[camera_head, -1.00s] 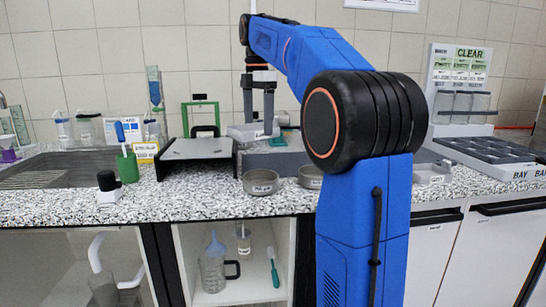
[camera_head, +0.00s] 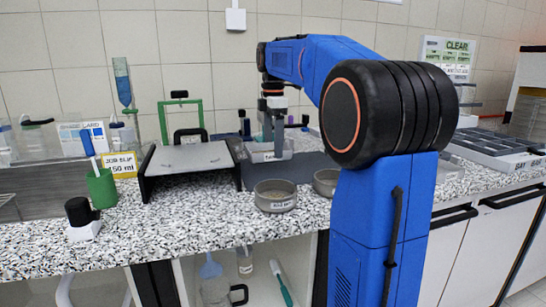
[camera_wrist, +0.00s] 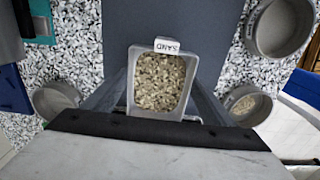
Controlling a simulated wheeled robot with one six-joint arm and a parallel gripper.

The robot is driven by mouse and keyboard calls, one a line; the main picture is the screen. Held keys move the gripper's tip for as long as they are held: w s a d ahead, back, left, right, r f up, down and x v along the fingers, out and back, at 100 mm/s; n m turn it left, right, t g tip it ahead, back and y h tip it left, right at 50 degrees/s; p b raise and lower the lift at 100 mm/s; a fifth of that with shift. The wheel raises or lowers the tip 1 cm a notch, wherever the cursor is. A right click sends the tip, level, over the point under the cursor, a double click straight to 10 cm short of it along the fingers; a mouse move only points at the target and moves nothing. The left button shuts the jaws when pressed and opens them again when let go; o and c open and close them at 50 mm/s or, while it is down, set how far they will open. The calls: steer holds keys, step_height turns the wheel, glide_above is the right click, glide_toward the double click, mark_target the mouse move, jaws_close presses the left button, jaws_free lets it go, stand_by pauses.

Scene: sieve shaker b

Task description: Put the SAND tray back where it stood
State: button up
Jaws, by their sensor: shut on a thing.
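The SAND tray (camera_wrist: 160,103) is a small pale tray full of tan grains, with a white label on one edge. In the head view the tray (camera_head: 256,156) is level, just right of the grey-topped stand. My gripper (camera_head: 272,140) is shut on it from above; its grey fingers show either side of the tray in the wrist view. A dark grey slab (camera_wrist: 185,20) lies under the tray. I cannot tell whether the tray touches it or hangs just above.
The grey-topped stand (camera_head: 190,158) with black sides is close on the left. Round metal pans (camera_head: 275,203) (camera_head: 326,185) sit near the counter's front edge. A green cup (camera_head: 101,188) and a black-topped item (camera_head: 80,215) stand at the left.

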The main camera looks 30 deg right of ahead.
mark_target(273, 155)
steer(key=shift+f, duration=2.15)
steer(key=shift+f, duration=0.1)
steer(key=o, duration=1.2)
steer(key=shift+c, duration=0.2)
step_height(273, 155, up, 12)
steer(key=shift+s, duration=0.15)
